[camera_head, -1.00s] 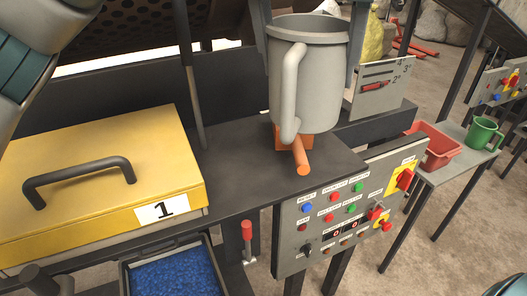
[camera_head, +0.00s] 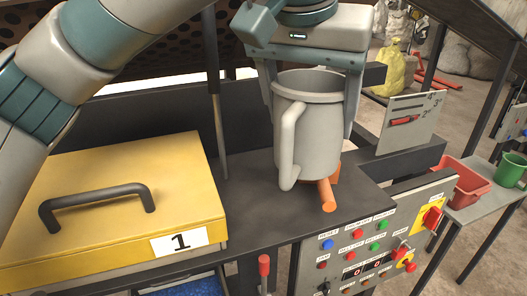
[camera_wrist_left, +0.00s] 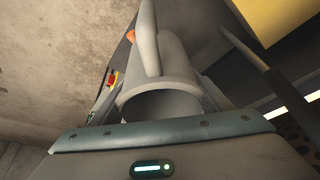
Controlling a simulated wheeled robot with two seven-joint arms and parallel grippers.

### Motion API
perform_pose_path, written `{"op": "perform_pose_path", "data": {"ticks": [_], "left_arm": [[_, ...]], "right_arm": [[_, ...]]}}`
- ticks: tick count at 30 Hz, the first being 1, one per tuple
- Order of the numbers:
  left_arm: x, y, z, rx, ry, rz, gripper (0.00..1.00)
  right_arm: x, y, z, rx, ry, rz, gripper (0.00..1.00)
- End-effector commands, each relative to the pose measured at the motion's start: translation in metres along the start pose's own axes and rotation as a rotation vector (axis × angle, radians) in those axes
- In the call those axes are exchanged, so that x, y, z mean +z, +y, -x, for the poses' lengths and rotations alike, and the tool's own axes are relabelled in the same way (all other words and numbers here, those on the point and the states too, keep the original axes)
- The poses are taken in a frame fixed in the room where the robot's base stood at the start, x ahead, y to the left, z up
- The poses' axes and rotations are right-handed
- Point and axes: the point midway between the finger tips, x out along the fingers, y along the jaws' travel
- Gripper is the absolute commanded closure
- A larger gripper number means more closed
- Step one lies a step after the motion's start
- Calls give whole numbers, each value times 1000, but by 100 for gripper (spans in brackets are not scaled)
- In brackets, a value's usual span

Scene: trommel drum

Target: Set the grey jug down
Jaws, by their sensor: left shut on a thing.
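The grey jug (camera_head: 312,125) is upright over the dark worktop (camera_head: 255,212), its handle facing the front left. My left gripper (camera_head: 308,112) comes from above and is shut on the jug, one finger on each side. The jug's base is close to the worktop, but I cannot tell whether it touches. An orange block with a round orange bar (camera_head: 327,196) shows behind and right of the base, partly hidden by the jug. The left wrist view looks past the jug's rim (camera_wrist_left: 150,93) and along its handle (camera_wrist_left: 148,38). My right gripper is not in view.
A yellow box lid (camera_head: 100,205) with a black handle and a label "1" is left of the jug. A control panel (camera_head: 345,262) is on the front right.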

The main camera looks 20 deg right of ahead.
Motion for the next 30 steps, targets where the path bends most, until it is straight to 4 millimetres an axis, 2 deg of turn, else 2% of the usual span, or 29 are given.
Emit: {"op": "perform_pose_path", "data": {"ticks": [6,13,18,30], "left_arm": [[5,-43,-22,0,-2,3,57],[10,-78,-44,0,-1,3,57],[11,-86,-50,0,1,-1,57],[13,-87,-55,0,-1,-1,57]], "right_arm": [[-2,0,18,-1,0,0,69],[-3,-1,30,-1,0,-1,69],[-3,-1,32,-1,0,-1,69],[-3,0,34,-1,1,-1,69]]}}
